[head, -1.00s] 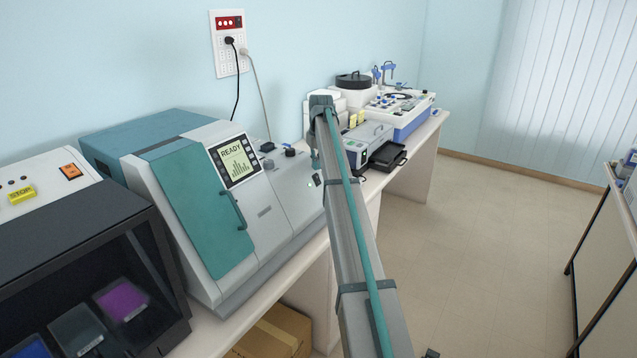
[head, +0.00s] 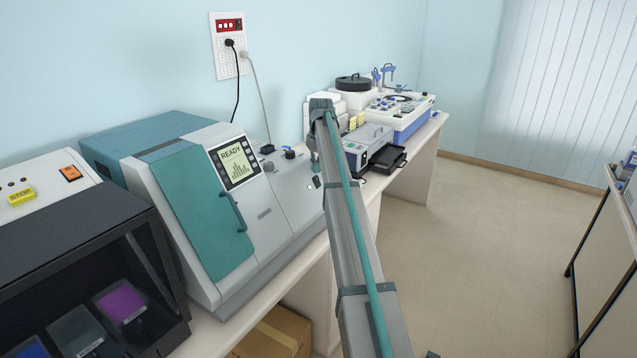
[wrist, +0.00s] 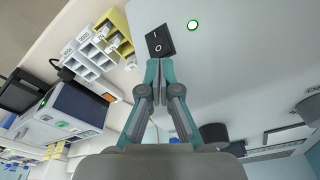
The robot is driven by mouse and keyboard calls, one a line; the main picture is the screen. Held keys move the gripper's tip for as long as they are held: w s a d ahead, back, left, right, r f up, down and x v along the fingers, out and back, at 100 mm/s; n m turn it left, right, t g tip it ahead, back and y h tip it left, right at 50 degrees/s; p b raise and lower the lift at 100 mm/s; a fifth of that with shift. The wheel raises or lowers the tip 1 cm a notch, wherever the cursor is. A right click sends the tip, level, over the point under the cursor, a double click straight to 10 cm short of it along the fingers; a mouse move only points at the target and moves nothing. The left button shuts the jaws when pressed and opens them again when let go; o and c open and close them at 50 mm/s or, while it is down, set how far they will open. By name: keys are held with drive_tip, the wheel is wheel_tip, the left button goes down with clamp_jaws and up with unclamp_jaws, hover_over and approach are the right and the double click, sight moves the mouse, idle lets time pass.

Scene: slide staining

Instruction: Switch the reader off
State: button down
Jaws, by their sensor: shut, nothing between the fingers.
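The reader (head: 282,205) is the grey and teal machine on the bench, with a teal door and a screen (head: 235,163) reading READY. Its black rocker switch (wrist: 160,41), marked I and O, shows in the wrist view; it is a small dark patch (head: 316,182) in the head view. A green light (wrist: 193,26) beside it is lit. My gripper (wrist: 159,64) is shut and empty, its fingertips close to the O end of the switch; I cannot tell whether they touch. In the head view my gripper (head: 314,162) is partly hidden by my arm.
A dark-fronted cabinet (head: 80,240) with an orange switch and yellow STOP button stands at the left. A grey device (head: 370,145) with a black tray and a blue-white machine (head: 410,115) stand farther right. A cardboard box (head: 275,335) is under the bench.

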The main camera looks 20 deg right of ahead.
sight(316, 178)
drive_tip(key=shift+f, duration=1.05)
idle(1.1)
drive_tip(key=shift+w+r, duration=0.1)
drive_tip(key=shift+r, duration=0.95)
drive_tip(key=shift+r+p, duration=1.3)
drive_tip(key=shift+r, duration=1.15)
drive_tip(key=shift+f, duration=0.1)
